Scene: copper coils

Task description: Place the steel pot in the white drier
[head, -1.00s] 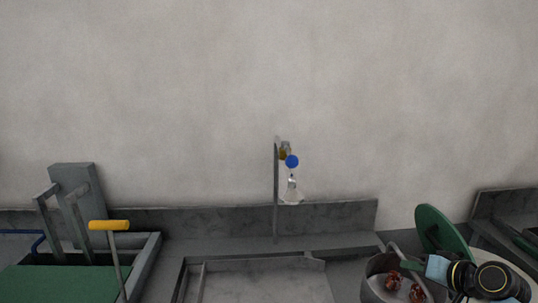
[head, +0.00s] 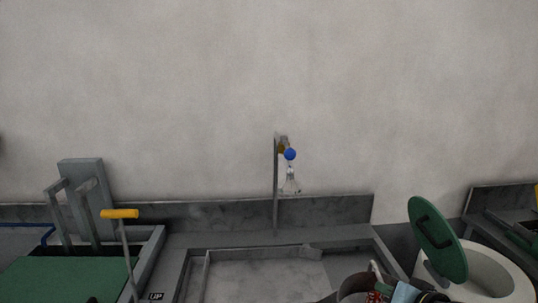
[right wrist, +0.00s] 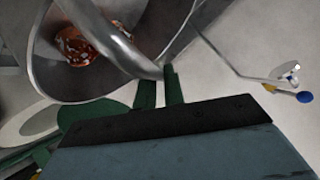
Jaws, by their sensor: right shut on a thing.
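The steel pot (head: 352,287) is at the bottom edge of the head view, partly cut off. In the right wrist view the pot (right wrist: 165,22) is large, with a curved handle and reddish copper coils (right wrist: 85,45) inside. My right gripper (right wrist: 160,78) has its green fingers shut on the pot at the handle's end by the rim. It also shows in the head view (head: 384,289). The white drier (head: 497,272) stands to the right of the pot, its round green lid (head: 437,240) tilted up. The pot is outside the drier. My left gripper is out of view.
A grey sink basin (head: 255,270) lies left of the pot. A stand (head: 276,185) with a glass flask (head: 290,182) rises behind it. A yellow-handled tool (head: 119,214) and a green surface (head: 65,280) are at left. A grey wall closes off the back.

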